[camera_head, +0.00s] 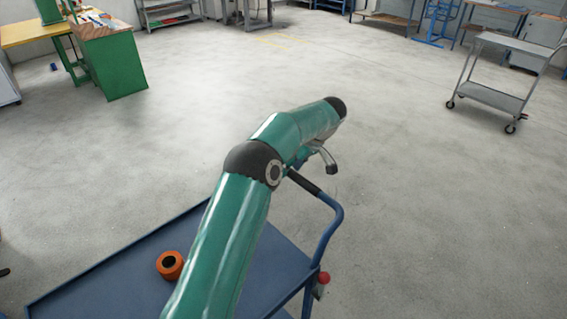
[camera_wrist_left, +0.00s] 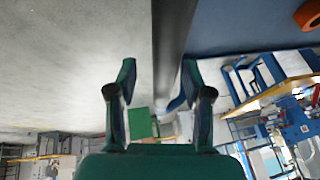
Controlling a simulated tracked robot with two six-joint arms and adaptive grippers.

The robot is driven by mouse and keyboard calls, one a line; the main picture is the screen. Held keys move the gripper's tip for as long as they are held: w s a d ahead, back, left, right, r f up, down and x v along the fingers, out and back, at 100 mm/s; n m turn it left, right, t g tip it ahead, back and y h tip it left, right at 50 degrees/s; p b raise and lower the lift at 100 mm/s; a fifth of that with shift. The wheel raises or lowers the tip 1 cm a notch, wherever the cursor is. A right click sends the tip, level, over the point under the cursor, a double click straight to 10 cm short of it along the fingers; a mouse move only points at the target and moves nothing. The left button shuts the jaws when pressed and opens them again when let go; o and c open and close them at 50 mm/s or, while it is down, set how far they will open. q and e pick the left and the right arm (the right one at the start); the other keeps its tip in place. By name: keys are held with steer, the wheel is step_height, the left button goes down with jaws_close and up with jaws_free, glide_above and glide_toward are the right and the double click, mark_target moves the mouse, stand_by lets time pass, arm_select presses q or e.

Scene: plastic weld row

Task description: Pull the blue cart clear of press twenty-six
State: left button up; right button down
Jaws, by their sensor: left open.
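The blue cart (camera_head: 110,285) stands at the bottom of the head view, its flat deck partly hidden behind my left arm. Its bent blue handle (camera_head: 334,228) rises at the right side and ends in a black grip (camera_head: 304,182). My left gripper (camera_head: 322,162) is beside the grip, mostly hidden by my arm. In the left wrist view the gripper (camera_wrist_left: 160,85) is open. The dark handle bar (camera_wrist_left: 172,45) runs down toward the gap between its fingers, closer to the right finger; contact cannot be told. No press can be identified as number twenty-six. My right gripper is not seen.
An orange ring-shaped part (camera_head: 170,265) sits on the cart deck. A red knob (camera_head: 322,278) is by the handle's foot. A grey trolley (camera_head: 492,97) stands far right, a green bench (camera_head: 112,65) far left. The floor between is clear.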

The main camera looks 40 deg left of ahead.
arm_select(q)
steer(key=shift+w+d+r, duration=0.15)
steer(key=shift+d+r, duration=0.05)
steer(key=shift+r, duration=0.3)
steer(key=s+v, duration=0.1)
steer(key=v, duration=0.5)
steer(key=shift+w, duration=0.45)
steer(key=shift+d+r, duration=0.1)
